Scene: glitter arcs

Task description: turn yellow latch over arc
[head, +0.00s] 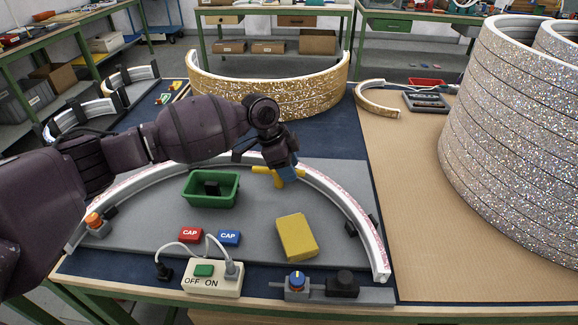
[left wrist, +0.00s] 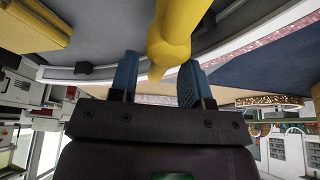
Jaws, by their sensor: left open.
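The yellow latch (head: 262,170) sits at the inner edge of the white-and-pink arc (head: 335,193) on the grey board, near the top of its curve. My left gripper (head: 287,172) is over the latch, coming down from above. In the left wrist view the blue fingers (left wrist: 158,80) are apart, and the yellow latch (left wrist: 170,35) shows large just beyond and between them. I cannot tell whether a finger touches it. The gripper hides part of the latch in the head view. My right gripper is not in view.
A green bin (head: 211,203), a yellow block (head: 297,237), red cap (head: 190,235) and blue cap (head: 229,238) lie inside the arc. An off/on switch box (head: 212,279) is at the front. A gold glitter arc (head: 270,95) stands behind; stacked silver glitter rings (head: 510,130) stand right.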

